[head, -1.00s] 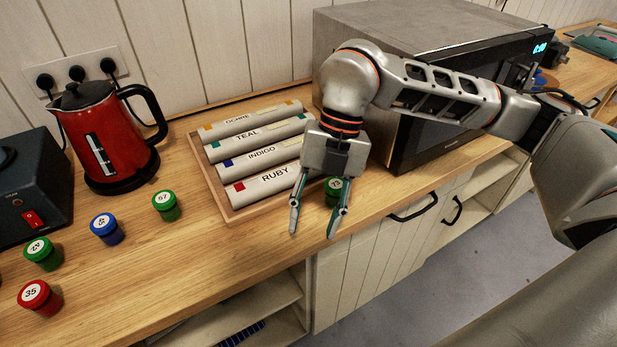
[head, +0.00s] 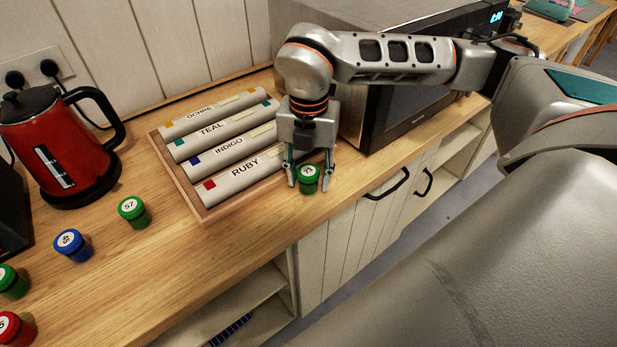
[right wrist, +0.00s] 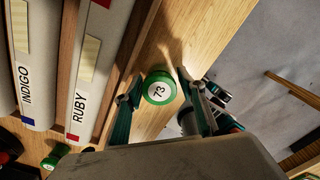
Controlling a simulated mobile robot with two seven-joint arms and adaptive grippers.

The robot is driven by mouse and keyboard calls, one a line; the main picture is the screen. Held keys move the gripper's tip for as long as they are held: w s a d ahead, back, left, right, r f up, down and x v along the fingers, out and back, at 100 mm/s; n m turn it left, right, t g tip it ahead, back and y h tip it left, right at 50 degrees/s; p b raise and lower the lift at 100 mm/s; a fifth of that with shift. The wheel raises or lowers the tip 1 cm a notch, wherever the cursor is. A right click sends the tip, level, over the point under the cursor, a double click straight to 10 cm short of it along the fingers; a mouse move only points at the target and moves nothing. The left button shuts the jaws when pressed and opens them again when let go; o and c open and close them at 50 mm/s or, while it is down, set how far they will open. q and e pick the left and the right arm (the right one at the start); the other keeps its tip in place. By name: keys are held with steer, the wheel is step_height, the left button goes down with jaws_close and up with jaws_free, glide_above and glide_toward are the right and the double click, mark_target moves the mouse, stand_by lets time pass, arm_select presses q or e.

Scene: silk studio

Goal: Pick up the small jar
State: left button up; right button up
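A small green jar (head: 308,179) with a white number label on its lid stands upright on the wooden counter, near its front edge. In the right wrist view the jar (right wrist: 159,87) reads 73. My right gripper (head: 310,184) points down over the jar, with one finger on each side. In the right wrist view the right gripper (right wrist: 160,98) is open, with gaps between the fingers and the jar. Other small jars stand to the left: a green one (head: 134,212) labelled 57, a blue one (head: 74,245), another green one (head: 12,281) and a red one (head: 14,328). My left gripper is not in view.
A wooden tray (head: 179,182) of labelled rolls lies just left of the right gripper; the RUBY roll (head: 236,181) is nearest. A microwave (head: 412,112) stands behind and right. A red kettle (head: 58,143) is at left. The front counter between tray and jars is clear.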

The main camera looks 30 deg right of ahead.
steer(key=shift+f, duration=0.45)
steer(key=shift+c, duration=0.5)
steer(key=c, duration=0.8)
steer(key=shift+r, duration=0.15)
